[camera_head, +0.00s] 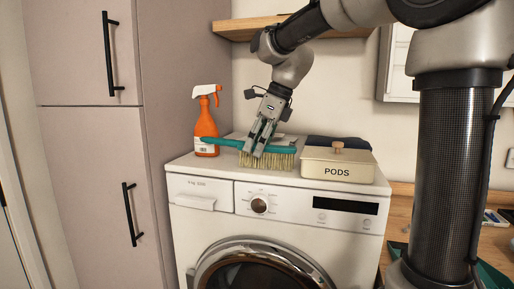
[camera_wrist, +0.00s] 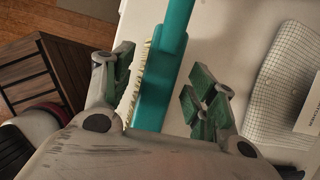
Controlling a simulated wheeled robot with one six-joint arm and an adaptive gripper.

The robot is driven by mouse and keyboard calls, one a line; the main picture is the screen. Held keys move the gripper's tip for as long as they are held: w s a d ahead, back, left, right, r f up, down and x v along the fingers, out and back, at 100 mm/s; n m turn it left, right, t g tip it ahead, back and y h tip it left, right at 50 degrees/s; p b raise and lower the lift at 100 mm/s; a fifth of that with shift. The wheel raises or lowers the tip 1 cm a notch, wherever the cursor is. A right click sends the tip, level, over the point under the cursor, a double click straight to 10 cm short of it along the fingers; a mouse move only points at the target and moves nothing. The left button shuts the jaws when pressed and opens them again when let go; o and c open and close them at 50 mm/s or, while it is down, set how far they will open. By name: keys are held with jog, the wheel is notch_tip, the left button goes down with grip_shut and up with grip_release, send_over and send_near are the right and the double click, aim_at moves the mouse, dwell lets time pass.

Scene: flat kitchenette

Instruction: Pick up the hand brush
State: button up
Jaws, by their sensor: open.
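The hand brush (camera_head: 278,160) has a teal body and handle with pale bristles. It lies on top of the white washing machine (camera_head: 228,159), bristles facing the front, handle pointing left. My gripper (camera_head: 260,152) is open and reaches down over the middle of the brush. In the wrist view the teal brush (camera_wrist: 158,85) runs between the two open fingers of my gripper (camera_wrist: 165,93). It lies closer to the left finger, with bristles on that side. A gap shows between the brush and the right finger. I cannot tell whether the left finger touches the bristles.
An orange spray bottle (camera_head: 206,130) stands behind the brush handle. A cream box marked PODS (camera_head: 338,166) stands right of the brush, with a dark folded cloth (camera_head: 340,142) behind it. A tall cabinet (camera_head: 95,150) stands at left; a wooden shelf (camera_head: 236,29) hangs above.

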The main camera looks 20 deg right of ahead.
jog(key=shift+a+f, duration=0.1)
jog(key=shift+f, duration=0.3)
jog(key=shift+c, duration=0.4)
grip_shut()
notch_tip(320, 180, up, 10)
jog(key=shift+r, duration=0.1)
